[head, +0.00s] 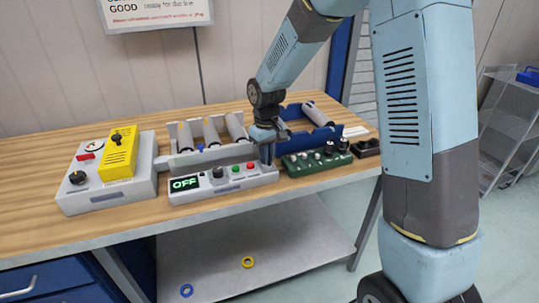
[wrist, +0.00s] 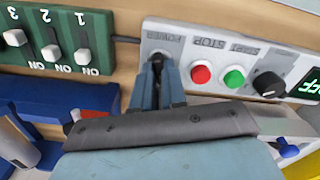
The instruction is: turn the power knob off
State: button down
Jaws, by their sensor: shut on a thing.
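The white control panel (head: 222,186) lies on the wooden bench, with a green display (head: 185,184) reading OFF. In the wrist view, the POWER plate (wrist: 166,40) is at the panel's end beside the red stop button (wrist: 201,74). My gripper (wrist: 157,72) is over that plate, its two narrow fingers shut on the small dark power knob (wrist: 156,59). The fingers cover most of the knob, so its angle is hard to tell. In the head view my gripper (head: 267,150) reaches down at the panel's right end and hides the knob.
A green start button (wrist: 235,78) and a black dial (wrist: 268,84) sit further along the panel. A green switch box (head: 316,160) stands close on the right. Grey and blue trays with rollers lie behind. A yellow box (head: 119,151) is at left.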

jog(key=n, duration=0.5)
jog(key=shift+w+d, duration=0.15)
jog(key=shift+d, duration=0.05)
jog(key=shift+r, duration=0.1)
dwell(0.4)
jog(key=c, duration=1.4)
grip_release()
jog(key=shift+o, duration=1.1)
jog(key=shift+a, duration=0.1)
notch_tip(320, 180, up, 14)
jog(key=shift+f, duration=0.2)
